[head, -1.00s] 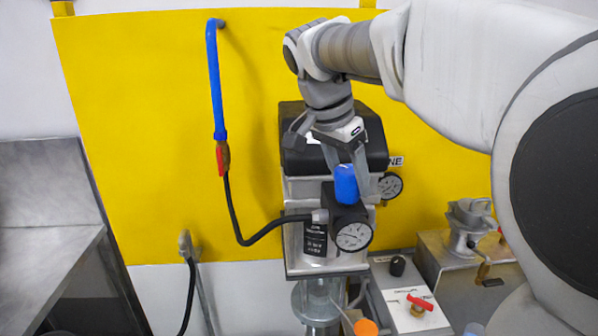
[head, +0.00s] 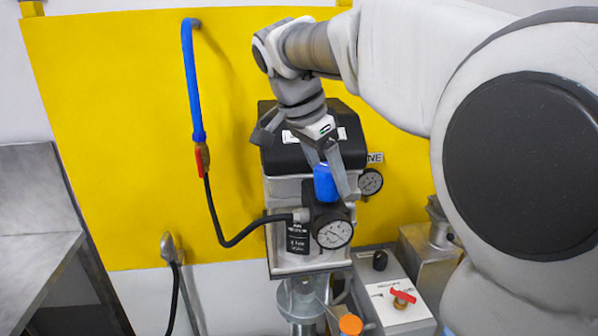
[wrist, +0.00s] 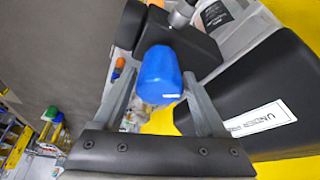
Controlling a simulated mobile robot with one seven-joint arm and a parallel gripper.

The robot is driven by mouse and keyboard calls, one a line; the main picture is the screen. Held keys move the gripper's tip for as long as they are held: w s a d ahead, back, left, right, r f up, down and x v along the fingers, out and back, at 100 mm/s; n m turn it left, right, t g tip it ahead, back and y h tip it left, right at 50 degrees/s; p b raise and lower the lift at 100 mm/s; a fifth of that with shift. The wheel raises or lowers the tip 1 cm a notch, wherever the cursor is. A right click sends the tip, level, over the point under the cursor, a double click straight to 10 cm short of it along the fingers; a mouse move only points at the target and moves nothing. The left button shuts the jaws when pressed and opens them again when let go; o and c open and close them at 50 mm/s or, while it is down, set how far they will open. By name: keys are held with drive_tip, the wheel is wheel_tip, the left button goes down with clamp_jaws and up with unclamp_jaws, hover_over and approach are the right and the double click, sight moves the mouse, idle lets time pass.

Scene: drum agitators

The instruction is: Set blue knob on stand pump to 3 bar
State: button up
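The blue knob (head: 325,182) stands upright on the black regulator on the front of the stand pump (head: 300,262). A round white gauge (head: 333,233) sits just below it; its needle is too small to read. My gripper (head: 331,172) reaches down over the knob from above with its fingers apart. In the wrist view the blue knob (wrist: 160,75) lies between the two fingertips of my gripper (wrist: 159,76). Narrow gaps seem to show on both sides; I cannot tell whether either finger touches.
A second gauge (head: 370,182) is at the pump's right. A black hose (head: 235,240) runs from the regulator to a red-handled valve (head: 201,160) under a blue pipe. A grey control box (head: 385,265) with a red handle (head: 403,296) stands at lower right. The pump's black cover (head: 283,150) is close behind my gripper.

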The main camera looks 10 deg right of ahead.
drive_tip(key=shift+o, duration=1)
drive_tip(key=shift+r, duration=0.1)
drive_tip(key=p+v, duration=0.2)
drive_tip(key=v, duration=1.5)
drive_tip(key=shift+p, duration=0.3)
drive_tip(key=s+d+f+n+t+y, duration=0.2)
drive_tip(key=s+f+n, duration=0.4)
drive_tip(key=f, duration=0.5)
drive_tip(key=s+d+f+n+t+y, duration=0.1)
drive_tip(key=s+d+f+n+y, duration=0.1)
drive_tip(key=s+d+f+n, duration=0.2)
drive_tip(key=s+f+n, duration=0.3)
drive_tip(key=s+f, duration=0.4)
drive_tip(key=f, duration=0.1)
drive_tip(key=shift+s+n+t, duration=0.3)
drive_tip(key=shift+t, duration=0.1)
